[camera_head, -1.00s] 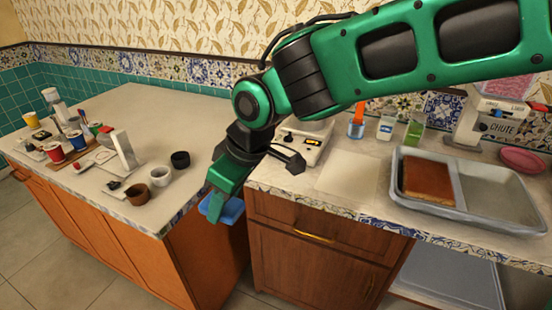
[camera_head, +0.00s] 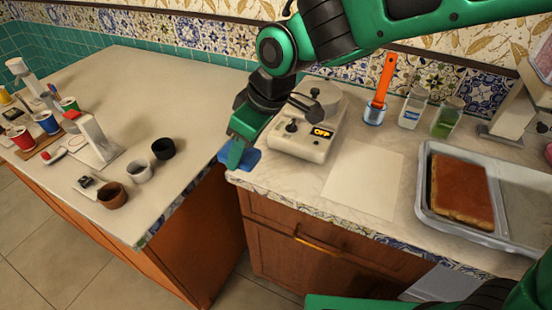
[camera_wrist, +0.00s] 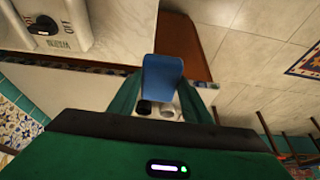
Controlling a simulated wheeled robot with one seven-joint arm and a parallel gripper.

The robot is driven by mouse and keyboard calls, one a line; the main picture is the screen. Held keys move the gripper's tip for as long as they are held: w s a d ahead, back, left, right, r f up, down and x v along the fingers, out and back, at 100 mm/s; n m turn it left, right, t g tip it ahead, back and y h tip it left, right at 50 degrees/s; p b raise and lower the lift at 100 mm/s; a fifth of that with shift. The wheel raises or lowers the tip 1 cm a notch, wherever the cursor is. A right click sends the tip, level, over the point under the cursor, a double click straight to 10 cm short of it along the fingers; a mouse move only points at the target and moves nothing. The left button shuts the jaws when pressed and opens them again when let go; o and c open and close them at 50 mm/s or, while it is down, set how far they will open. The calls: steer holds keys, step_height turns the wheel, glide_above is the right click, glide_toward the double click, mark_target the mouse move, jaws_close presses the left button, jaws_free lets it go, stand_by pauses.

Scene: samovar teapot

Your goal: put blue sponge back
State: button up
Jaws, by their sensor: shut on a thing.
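The blue sponge (camera_head: 246,158) is held in my gripper (camera_head: 238,160) near the left front corner of the right-hand counter in the head view. In the wrist view the blue sponge (camera_wrist: 164,78) sits between the two green fingers of my gripper (camera_wrist: 162,98), which are shut on it. Its far end sticks out beyond the fingertips. I cannot tell from the head view whether the sponge touches the counter.
Right of my gripper stands a white appliance (camera_head: 308,135) reading OFF. A pale sheet (camera_head: 362,180), an orange-handled tool (camera_head: 380,90), two jars and a grey tray (camera_head: 430,205) with a brown slab follow. The left counter (camera_head: 120,90) holds cups (camera_head: 112,195); its middle is clear.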

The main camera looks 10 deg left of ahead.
glide_above(271, 169)
steer(key=d, duration=0.1)
steer(key=f, duration=0.5)
steer(key=shift+s+d+f, duration=0.15)
steer(key=shift+s+f, duration=0.15)
steer(key=shift+f, duration=2)
steer(key=shift+f, duration=0.1)
steer(key=o, duration=1)
steer(key=v, duration=1.2)
